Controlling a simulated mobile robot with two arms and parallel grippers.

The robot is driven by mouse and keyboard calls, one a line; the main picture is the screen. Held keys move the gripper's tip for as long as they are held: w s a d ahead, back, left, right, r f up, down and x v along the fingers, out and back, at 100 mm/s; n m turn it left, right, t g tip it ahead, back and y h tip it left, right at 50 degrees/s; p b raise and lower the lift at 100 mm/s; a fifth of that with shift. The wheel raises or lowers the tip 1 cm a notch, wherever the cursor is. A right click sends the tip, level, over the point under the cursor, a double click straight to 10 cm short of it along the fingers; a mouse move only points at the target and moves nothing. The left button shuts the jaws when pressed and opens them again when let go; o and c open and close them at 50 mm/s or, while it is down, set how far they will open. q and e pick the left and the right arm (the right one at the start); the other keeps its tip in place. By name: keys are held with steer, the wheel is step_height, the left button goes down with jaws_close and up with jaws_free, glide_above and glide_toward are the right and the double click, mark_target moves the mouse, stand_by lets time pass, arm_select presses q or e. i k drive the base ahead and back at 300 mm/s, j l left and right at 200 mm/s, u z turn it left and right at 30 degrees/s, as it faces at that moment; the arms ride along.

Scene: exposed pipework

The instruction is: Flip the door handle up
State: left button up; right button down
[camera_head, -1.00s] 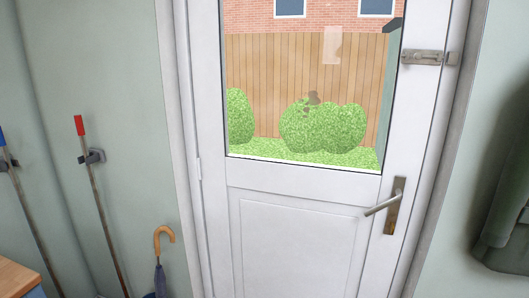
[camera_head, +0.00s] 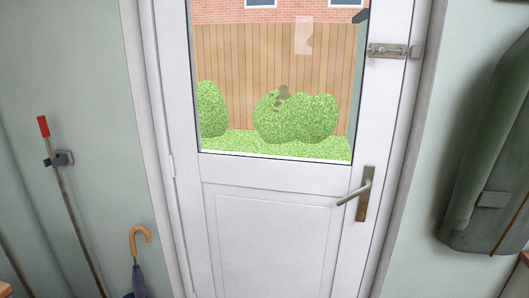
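The door handle (camera_head: 354,194) is a grey metal lever on a brownish back plate (camera_head: 366,186) at the right side of the white door (camera_head: 270,240). The lever runs from the plate toward the left and slopes slightly down at its free end. The door is closed in its frame. Neither of my grippers shows in the head view, and nothing touches the handle.
A metal slide bolt (camera_head: 388,50) sits high on the door's right edge. A dark green bag or coat (camera_head: 485,165) hangs on the right wall. A red-tipped pole (camera_head: 65,185) and a blue umbrella (camera_head: 138,278) with a curved handle are at left.

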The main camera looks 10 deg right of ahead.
mark_target(368, 186)
steer(key=i+l+u, duration=0.1)
steer(key=l, duration=0.3)
steer(key=i+l+u, duration=0.15)
steer(key=l, duration=0.25)
steer(key=i+l+u, duration=0.1)
steer(key=l, duration=0.3)
steer(key=i+l+u, duration=0.1)
steer(key=l, duration=0.3)
steer(key=i+l+u, duration=0.1)
steer(key=l, duration=0.35)
steer(key=i, duration=0.05)
